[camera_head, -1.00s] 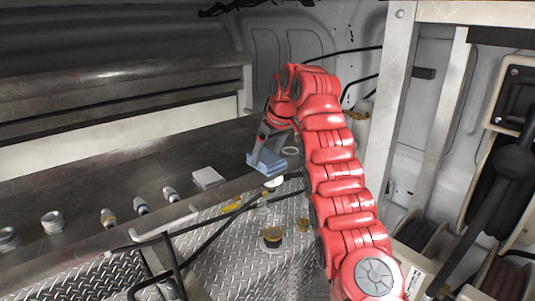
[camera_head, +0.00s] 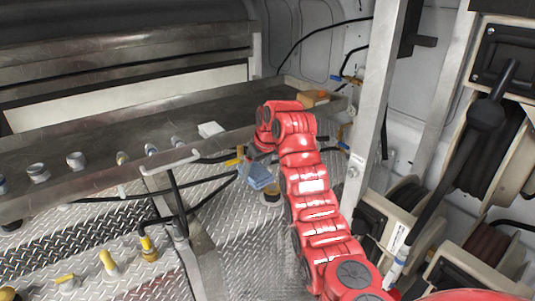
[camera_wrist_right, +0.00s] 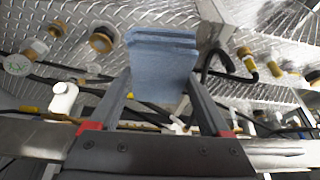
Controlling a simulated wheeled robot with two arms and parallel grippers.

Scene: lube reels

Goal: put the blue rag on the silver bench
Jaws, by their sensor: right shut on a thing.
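The blue rag (camera_head: 260,177) is a small folded stack of pale blue cloth. My right gripper (camera_head: 255,163) is shut on it, with my red arm reaching in from the lower right. In the right wrist view the rag (camera_wrist_right: 163,62) sits between the two fingers of the gripper (camera_wrist_right: 158,85), with the diamond-plate floor behind it. The silver bench (camera_head: 105,128) is the long grey metal top along the wall. In the head view the rag appears in front of the bench's front edge, over the floor, apart from the bench top. My left gripper is out of view.
A white block (camera_head: 211,129) and several small fittings, such as a metal cup (camera_head: 76,160), line the bench front. The bench middle behind them is clear. A metal post (camera_head: 372,110) and hose reels (camera_head: 400,200) stand at right. A black-and-grey frame (camera_head: 178,195) stands before the bench.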

